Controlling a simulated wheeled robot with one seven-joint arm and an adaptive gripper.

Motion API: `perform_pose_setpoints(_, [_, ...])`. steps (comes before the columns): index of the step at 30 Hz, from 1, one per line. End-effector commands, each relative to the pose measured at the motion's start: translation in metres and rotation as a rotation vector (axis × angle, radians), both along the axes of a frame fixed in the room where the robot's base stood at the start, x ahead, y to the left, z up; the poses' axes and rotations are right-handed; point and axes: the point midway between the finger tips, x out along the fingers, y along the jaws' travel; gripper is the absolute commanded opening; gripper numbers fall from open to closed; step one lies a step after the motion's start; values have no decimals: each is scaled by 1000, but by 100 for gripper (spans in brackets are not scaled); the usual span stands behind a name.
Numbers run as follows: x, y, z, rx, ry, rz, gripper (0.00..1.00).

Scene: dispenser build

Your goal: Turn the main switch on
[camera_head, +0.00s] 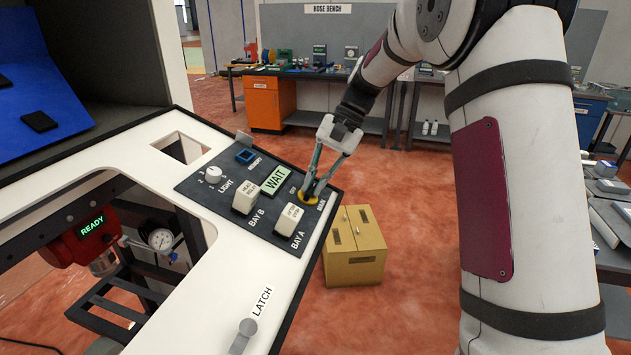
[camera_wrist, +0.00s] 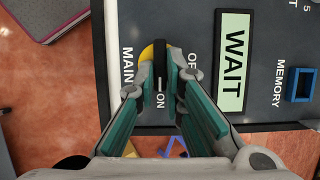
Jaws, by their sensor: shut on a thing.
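The main switch (camera_head: 309,200) is a black knob on a yellow disc near the right end of the dark control panel (camera_head: 232,222). In the wrist view the switch (camera_wrist: 160,62) stands between the labels MAIN, OFF and ON. Its black bar lies in line with the ON label, and a white mark on it is at the ON end. My gripper (camera_head: 316,182) reaches down from above. In the wrist view my gripper's teal fingers (camera_wrist: 160,78) are shut on the knob, one on each side, hiding parts of the disc and the OFF label.
A green WAIT display (camera_head: 275,181), white BAY A (camera_head: 290,219) and BAY B (camera_head: 245,197) rockers and a LIGHT dial (camera_head: 212,175) sit close by. A LATCH lever (camera_head: 243,336) is nearer. A red unit (camera_head: 88,238) shows READY. A yellow box (camera_head: 354,247) stands on the floor.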

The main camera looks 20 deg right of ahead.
Motion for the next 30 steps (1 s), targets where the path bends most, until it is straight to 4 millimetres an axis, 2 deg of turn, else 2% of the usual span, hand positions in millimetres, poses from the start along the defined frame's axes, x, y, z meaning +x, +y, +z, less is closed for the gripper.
perform_pose_setpoints(7, [1, -1, 1, -1, -4, -4, 0])
perform_pose_setpoints(8, [1, -1, 1, -1, -4, -4, 14])
perform_pose_setpoints(10, [1, -1, 1, -1, -3, -3, 30])
perform_pose_setpoints(22, [1, -3, 5, -1, -3, -1, 30])
perform_pose_setpoints(26, [3, -12, 19, -1, -3, -2, 30])
perform_pose_setpoints(30, [6, -27, 43, -3, -4, -3, 30])
